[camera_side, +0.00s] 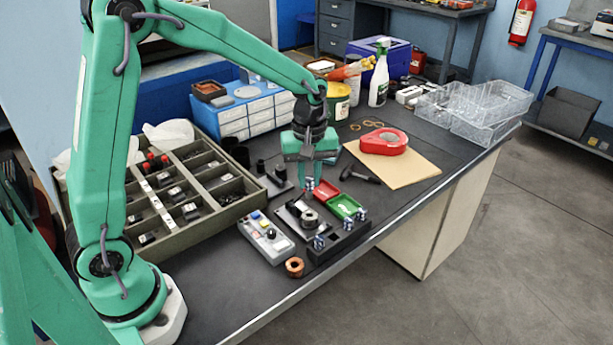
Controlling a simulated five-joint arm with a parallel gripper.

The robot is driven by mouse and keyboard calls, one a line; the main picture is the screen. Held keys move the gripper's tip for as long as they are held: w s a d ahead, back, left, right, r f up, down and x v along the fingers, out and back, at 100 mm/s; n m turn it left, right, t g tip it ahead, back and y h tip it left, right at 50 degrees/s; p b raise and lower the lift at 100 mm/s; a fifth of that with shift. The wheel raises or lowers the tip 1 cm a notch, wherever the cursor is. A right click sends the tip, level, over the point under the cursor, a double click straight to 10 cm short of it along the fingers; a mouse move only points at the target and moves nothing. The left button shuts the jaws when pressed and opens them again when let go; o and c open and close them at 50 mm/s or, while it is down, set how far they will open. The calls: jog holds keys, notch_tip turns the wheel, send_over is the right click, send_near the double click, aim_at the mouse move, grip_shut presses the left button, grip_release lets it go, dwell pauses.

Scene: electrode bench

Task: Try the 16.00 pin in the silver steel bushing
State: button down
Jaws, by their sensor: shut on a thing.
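My gripper (309,178) points down over the middle of the bench. It is shut on a small pin (308,185), whose blue-and-white end shows just below the fingers; any marking is too small to read. Similar pins stand in a black block (338,244) to the front right, one at its left end (319,242) and others toward its right end (360,214). A grey ring-shaped bushing (309,218) sits on a dark fixture (296,217), below the gripper and toward the bench's front edge. The held pin is above and apart from it. I cannot tell whether this bushing is steel.
A red tray (327,188) and green tray (345,206) lie right of the fixture. A grey control box (265,238) and copper ring (294,267) are in front. A compartment tray (222,212) fills the left. A red tape dispenser (384,141) lies behind right.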

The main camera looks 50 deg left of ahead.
aim_at(309, 196)
jog(key=shift+f, duration=1.95)
jog(key=shift+f, duration=1.1)
jog(key=shift+r, duration=0.1)
dwell(1.5)
notch_tip(309, 196, up, 11)
jog(key=shift+f, duration=0.1)
jog(key=d, duration=0.8)
jog(key=f, duration=0.4)
jog(key=shift+d+f, duration=0.25)
jog(key=shift+f, duration=0.15)
jog(key=shift+f, duration=2.45)
